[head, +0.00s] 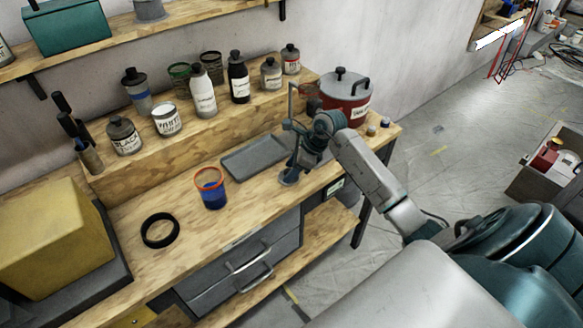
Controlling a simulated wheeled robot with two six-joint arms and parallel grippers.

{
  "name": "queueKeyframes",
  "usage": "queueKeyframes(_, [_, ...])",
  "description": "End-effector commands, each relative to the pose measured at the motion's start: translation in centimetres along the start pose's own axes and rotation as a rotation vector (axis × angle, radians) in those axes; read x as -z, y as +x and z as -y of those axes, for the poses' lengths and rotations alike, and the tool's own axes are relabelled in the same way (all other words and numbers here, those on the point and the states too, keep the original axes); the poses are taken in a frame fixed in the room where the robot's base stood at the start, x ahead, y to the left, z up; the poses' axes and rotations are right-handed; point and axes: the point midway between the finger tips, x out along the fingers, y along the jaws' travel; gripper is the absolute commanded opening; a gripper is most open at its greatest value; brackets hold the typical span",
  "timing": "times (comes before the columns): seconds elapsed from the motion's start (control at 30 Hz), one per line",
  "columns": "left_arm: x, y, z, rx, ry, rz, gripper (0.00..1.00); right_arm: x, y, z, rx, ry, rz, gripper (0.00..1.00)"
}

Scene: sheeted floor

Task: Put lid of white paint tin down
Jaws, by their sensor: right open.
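The white paint tin (167,121), labelled WHITE, stands on the raised shelf of the workbench with its top open and white paint showing. My right gripper (291,168) is open and low over the bench, right of the grey tray. A small grey-blue round piece (288,180) lies on the bench at its fingertips. It looks like the tin's lid, but the gripper partly covers it, and I cannot tell whether they touch. My left gripper is not in view.
The grey tray (254,158), a blue cup with an orange rim (210,188), a black ring (160,230) and a red pot (346,97) are on the bench. Bare wood shows between cup and gripper.

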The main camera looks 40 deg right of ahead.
Motion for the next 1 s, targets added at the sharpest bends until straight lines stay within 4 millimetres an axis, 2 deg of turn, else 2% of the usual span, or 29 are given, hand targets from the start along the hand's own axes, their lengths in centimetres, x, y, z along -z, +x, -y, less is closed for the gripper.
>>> queueKeyframes(0.03, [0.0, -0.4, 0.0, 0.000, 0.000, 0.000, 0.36, -0.2, -0.3, 0.0, 0.000, 0.000, 0.000, 0.47])
queueKeyframes(0.17, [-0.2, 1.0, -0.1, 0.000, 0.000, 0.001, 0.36, 0.2, -1.8, 0.1, 0.005, -0.003, -0.001, 0.47])
queueKeyframes(0.4, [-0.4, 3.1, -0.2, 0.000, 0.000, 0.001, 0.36, 0.2, -6.6, 0.2, 0.006, -0.004, -0.003, 0.47])
queueKeyframes(0.6, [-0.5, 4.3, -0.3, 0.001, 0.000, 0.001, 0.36, 0.1, -9.9, 0.1, 0.005, -0.003, -0.002, 0.47])
queueKeyframes(0.8, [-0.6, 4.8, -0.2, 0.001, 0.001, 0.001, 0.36, 0.0, -11.7, 0.0, 0.002, -0.001, -0.001, 0.47])
queueKeyframes(1.0, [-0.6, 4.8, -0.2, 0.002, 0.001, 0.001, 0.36, -0.1, -12.2, 0.0, -0.001, 0.000, 0.000, 0.47])
